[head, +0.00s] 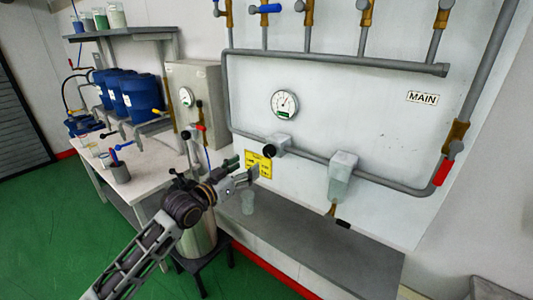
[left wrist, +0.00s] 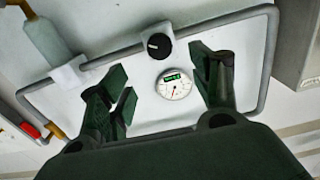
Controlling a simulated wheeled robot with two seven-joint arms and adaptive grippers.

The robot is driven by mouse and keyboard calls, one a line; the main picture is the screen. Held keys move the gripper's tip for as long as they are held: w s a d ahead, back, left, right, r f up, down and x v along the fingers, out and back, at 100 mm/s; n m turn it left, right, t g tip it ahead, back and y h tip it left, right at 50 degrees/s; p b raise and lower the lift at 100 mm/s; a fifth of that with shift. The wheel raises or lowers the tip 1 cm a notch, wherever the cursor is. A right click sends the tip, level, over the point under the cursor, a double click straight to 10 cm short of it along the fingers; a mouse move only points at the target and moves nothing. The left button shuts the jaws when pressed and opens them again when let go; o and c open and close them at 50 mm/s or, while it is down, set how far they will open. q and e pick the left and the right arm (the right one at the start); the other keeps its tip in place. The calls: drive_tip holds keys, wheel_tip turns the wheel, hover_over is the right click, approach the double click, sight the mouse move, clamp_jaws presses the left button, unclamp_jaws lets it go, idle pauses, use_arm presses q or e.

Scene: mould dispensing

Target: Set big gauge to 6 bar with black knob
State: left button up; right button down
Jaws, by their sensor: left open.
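The big gauge (head: 284,103) is a round white dial with a green label, mounted on the white wall panel. It also shows in the left wrist view (left wrist: 174,84); its needle reading is too small to tell. The black knob (head: 268,151) sits on a pale block on the pipe below the gauge. In the left wrist view the knob (left wrist: 158,45) appears between and beyond the fingers. My left gripper (head: 246,164) is open and empty, close to the knob's left and apart from it. Its dark green fingers (left wrist: 160,66) are spread wide. My right gripper is not in view.
A yellow sign (head: 258,164) is behind my left gripper. A grey pipe (head: 305,161) runs along the panel to a filter bowl (head: 341,178). A grey ledge (head: 330,250) lies below. A smaller gauge (head: 186,97) is on a grey cabinet at left.

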use_arm(q)
drive_tip(key=p, duration=0.1)
approach(267, 152)
drive_tip(key=x, duration=0.3)
drive_tip(key=shift+p+x, duration=0.35)
drive_tip(key=shift+x, duration=2.95)
drive_tip(key=shift+f, duration=0.1)
drive_tip(key=shift+c, duration=0.4)
drive_tip(key=c, duration=0.9)
drive_tip(key=shift+c, duration=0.2)
